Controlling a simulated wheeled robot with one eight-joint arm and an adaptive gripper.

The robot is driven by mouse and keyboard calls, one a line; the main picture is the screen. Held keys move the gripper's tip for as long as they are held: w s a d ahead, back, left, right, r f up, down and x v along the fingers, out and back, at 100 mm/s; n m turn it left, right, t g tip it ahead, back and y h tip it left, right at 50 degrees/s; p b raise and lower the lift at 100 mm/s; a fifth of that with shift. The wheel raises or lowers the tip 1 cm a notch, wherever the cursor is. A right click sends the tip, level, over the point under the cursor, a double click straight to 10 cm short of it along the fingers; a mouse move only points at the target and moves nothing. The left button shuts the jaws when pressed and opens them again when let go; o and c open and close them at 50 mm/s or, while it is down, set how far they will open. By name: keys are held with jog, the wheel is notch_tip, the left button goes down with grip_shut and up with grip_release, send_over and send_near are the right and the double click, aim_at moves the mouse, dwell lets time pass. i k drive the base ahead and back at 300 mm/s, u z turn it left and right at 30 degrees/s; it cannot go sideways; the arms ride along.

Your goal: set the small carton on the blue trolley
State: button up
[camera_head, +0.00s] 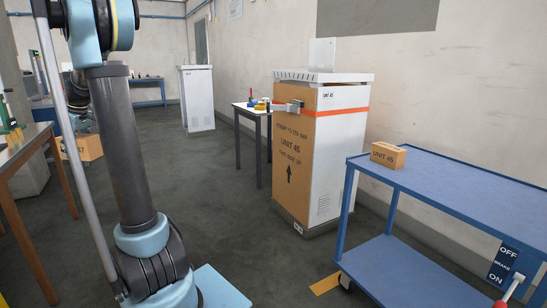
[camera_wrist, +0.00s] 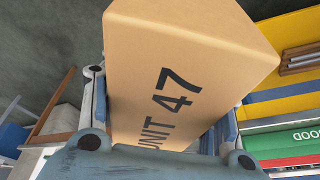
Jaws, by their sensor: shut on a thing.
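My gripper (camera_wrist: 160,118) is shut on a tan carton (camera_wrist: 195,55) marked UNIT 47, with a finger on either side of it in the wrist view. In the head view a tan carton marked 47 (camera_head: 88,147) shows at the left, partly hidden behind my arm, and looks like the same one. The blue trolley (camera_head: 470,187) stands at the right, well apart from my gripper. Another small carton (camera_head: 388,155) marked UNIT sits on its top shelf near the far left corner; its number is hard to read.
A brake sign (camera_head: 503,264) and red-knobbed lever (camera_head: 508,292) are at the trolley's near end. A table (camera_head: 25,145) stands at left. The trolley's top is mostly clear.

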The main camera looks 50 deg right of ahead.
aim_at(447, 186)
jog(key=k, duration=2.85)
jog(key=z, duration=1.85)
jog(key=i, duration=0.75)
